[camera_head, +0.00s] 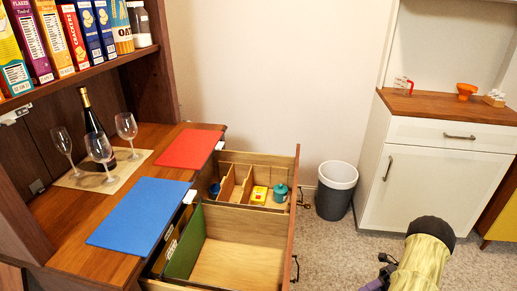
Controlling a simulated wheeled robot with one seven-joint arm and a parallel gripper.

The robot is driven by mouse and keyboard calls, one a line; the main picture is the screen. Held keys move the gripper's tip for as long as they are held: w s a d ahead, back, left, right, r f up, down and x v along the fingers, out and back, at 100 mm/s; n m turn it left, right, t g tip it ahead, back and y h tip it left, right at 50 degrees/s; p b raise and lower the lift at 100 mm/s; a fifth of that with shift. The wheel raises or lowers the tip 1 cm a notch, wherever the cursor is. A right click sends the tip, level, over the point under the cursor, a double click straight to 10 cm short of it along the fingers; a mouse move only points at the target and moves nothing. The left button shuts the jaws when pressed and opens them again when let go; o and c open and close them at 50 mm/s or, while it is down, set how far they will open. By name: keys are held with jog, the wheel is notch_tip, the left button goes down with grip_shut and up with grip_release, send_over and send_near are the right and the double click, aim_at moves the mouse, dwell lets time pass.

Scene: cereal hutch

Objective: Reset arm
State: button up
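Part of my arm, pale yellow with a dark cap, shows at the bottom right, in front of the white cabinet and over the carpet. A small dark and purple part shows just left of it at the bottom edge. I cannot make out my gripper's fingers in this view. The arm part appears apart from the open drawers (297,185) in the picture.
The wooden hutch (60,225) at left holds cereal boxes (57,38), a bottle (90,115), wine glasses (99,148), a red mat (189,149) and a blue mat (140,212).

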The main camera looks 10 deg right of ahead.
jog(key=w+a+r+n+g+h, duration=0.2)
jog(key=a+r+n+h, duration=0.95)
jog(key=n, duration=0.55)
jog(key=s+a+r+n+t+h, duration=0.25)
jog(key=a+r+n, duration=0.25)
jog(key=a+n, duration=0.25)
jog(key=s+a+r+n+t+h, duration=0.1)
jog(key=s+a+r+n+t, duration=0.35)
jog(key=n, duration=0.45)
notch_tip(320, 180, up, 26)
jog(key=w+a+p, duration=0.1)
jog(key=p, duration=2.4)
jog(key=shift+w+a+n+p, duration=0.2)
jog(key=shift+w+n+p, duration=0.15)
jog(key=shift+p, duration=0.05)
